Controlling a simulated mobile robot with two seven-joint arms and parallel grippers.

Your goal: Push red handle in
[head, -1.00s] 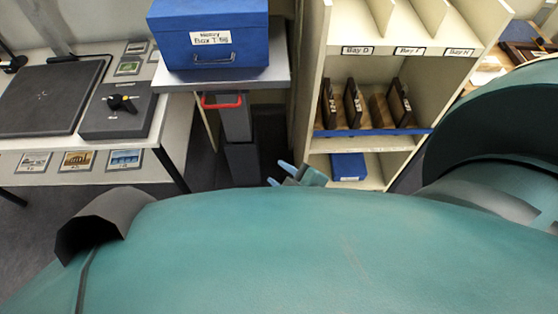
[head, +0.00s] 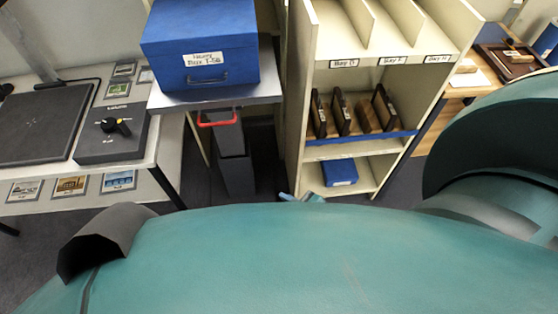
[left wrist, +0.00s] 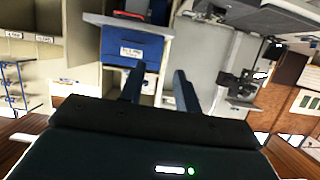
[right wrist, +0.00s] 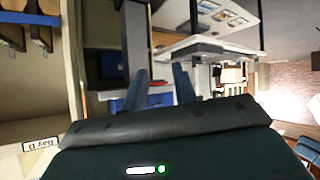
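The red handle (head: 217,122) is a U-shaped bar under the metal shelf (head: 215,97), on the front of the grey lift column (head: 236,165). A blue labelled box (head: 200,50) sits on that shelf. My right gripper (head: 287,197) barely shows above my teal body, below and right of the handle and apart from it. In the right wrist view its fingers (right wrist: 160,85) are apart with nothing clearly held. My left gripper is hidden in the head view; in the left wrist view its fingers (left wrist: 159,88) are apart and empty, facing the blue box (left wrist: 132,48).
A cream shelf unit (head: 297,110) with labelled bays and several upright brown items stands right of the column. A small blue box (head: 340,172) lies on its lower shelf. A table with a dark pad (head: 35,120) and a knob box (head: 112,135) is at left. Floor shows between.

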